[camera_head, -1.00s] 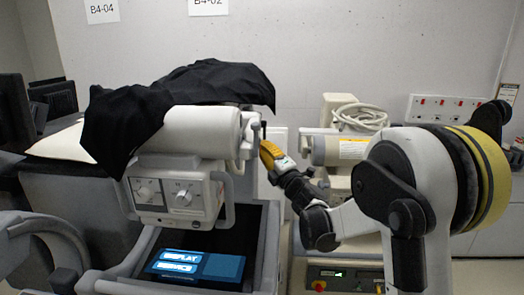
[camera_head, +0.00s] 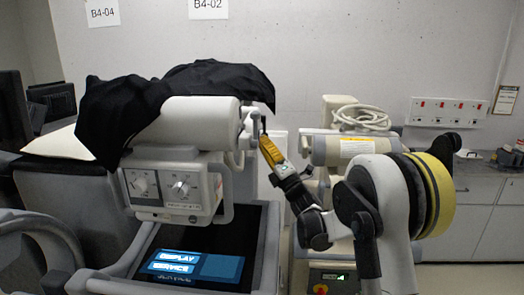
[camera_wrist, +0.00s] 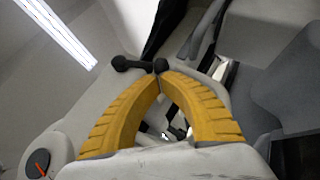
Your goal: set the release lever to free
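The release lever shows in the wrist view as a short dark bar with rounded ends (camera_wrist: 138,64). In the head view it is small and partly hidden at the right end of the white cylinder (camera_head: 205,122) of a cart-mounted machine. My gripper (camera_wrist: 159,73) has two yellow ribbed fingers that arch together, their tips closed at the right rounded end of the bar. A thin dark part shows between the tips. In the head view my yellow gripper (camera_head: 264,138) reaches up to this spot from the lower right.
Below the cylinder is a control box with two dials (camera_head: 160,188) and a lit display screen (camera_head: 195,266). A black cloth (camera_head: 120,115) drapes over the machine. A second cart with a beige cylinder (camera_head: 345,150) stands behind my arm. A grey wall closes the back.

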